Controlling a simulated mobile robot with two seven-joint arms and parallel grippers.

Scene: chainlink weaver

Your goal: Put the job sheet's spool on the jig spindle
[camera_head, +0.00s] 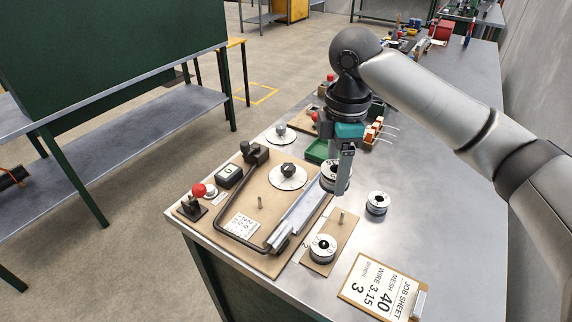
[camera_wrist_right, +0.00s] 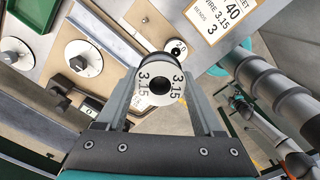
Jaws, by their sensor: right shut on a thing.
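My right gripper (camera_head: 344,178) is shut on a spool (camera_head: 329,172), held above the bench near the jig. In the right wrist view the spool (camera_wrist_right: 160,86) is marked 3.15 and sits between both fingers. The job sheet (camera_head: 382,287) lies on a clipboard at the bench's front and reads mesh 40, wire 3.15, bends 3. The jig board (camera_head: 208,215) has a thin upright pin (camera_head: 260,202). A smaller board (camera_head: 318,263) bears a bare post (camera_head: 341,217) and a spool (camera_head: 323,248); this spool (camera_wrist_right: 179,47) shows 2.0 in the wrist view. My left gripper is not in view.
Another spool (camera_head: 377,203) stands loose on the bench, right of the gripper. The jig carries a bent black bar (camera_head: 232,237), a dial (camera_head: 288,176) and a red-knobbed lever (camera_head: 198,190). A green tray (camera_head: 317,151) lies behind. The bench's right side is mostly clear.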

